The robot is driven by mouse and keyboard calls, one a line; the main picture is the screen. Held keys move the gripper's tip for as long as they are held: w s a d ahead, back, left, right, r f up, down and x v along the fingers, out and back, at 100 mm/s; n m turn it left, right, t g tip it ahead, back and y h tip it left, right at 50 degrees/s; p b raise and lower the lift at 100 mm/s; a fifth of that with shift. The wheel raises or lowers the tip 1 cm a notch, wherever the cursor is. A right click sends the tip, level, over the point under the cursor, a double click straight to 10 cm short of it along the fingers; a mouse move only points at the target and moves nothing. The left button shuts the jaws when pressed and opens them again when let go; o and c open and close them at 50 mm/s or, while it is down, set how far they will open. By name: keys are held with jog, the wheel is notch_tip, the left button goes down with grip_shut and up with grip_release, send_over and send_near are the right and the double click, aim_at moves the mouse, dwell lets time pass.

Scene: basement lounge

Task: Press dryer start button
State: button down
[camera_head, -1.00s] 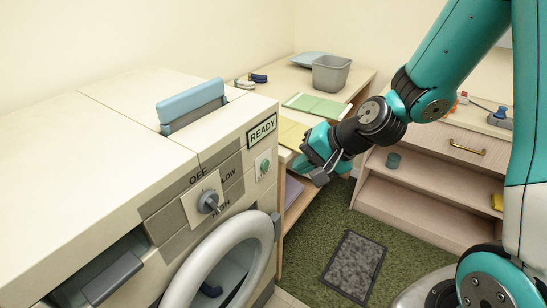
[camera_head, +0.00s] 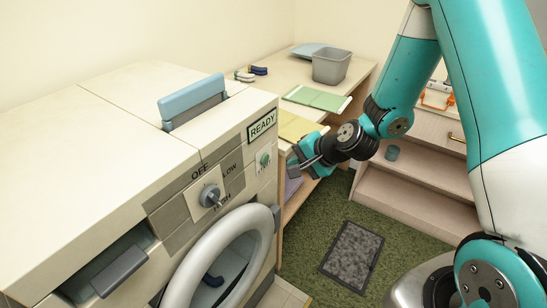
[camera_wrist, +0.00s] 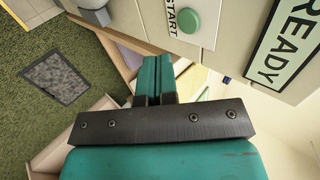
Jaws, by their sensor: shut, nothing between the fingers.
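The dryer's start button is a green round button (camera_head: 264,159) on the right part of the dryer's front panel (camera_head: 236,172), under a READY sign (camera_head: 262,125). In the wrist view the green button (camera_wrist: 187,20) sits on a pale plate marked START, near the top and beyond my fingertips. My gripper (camera_head: 296,163) is shut and empty, a little to the right of the button in the head view. In the wrist view its fingers (camera_wrist: 153,75) are together and apart from the button.
A dial (camera_head: 210,196) marked OFF, LOW, HIGH and the round door (camera_head: 225,262) are left of the button. A wooden desk (camera_head: 290,85) with a grey bin (camera_head: 331,66) and folded cloths stands behind. A grey mat (camera_head: 352,259) lies on the green carpet.

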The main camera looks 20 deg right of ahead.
aim_at(266, 158)
jog(key=shift+w+a+f+p, duration=0.45)
jog(key=shift+w+a, duration=0.2)
jog(key=shift+w, duration=0.25)
jog(key=shift+w+a+f+p, duration=0.35)
jog(key=shift+w+a, duration=0.35)
jog(key=shift+w, duration=0.25)
jog(key=shift+w+a+f+p, duration=0.35)
jog(key=shift+w+a+f, duration=0.25)
jog(key=shift+w, duration=0.3)
jog(key=shift+w+a+r, duration=0.1)
jog(key=shift+w+a, duration=0.3)
jog(key=shift+w, duration=0.05)
jog(key=shift+w+a+r, duration=0.15)
jog(key=shift+w, duration=0.05)
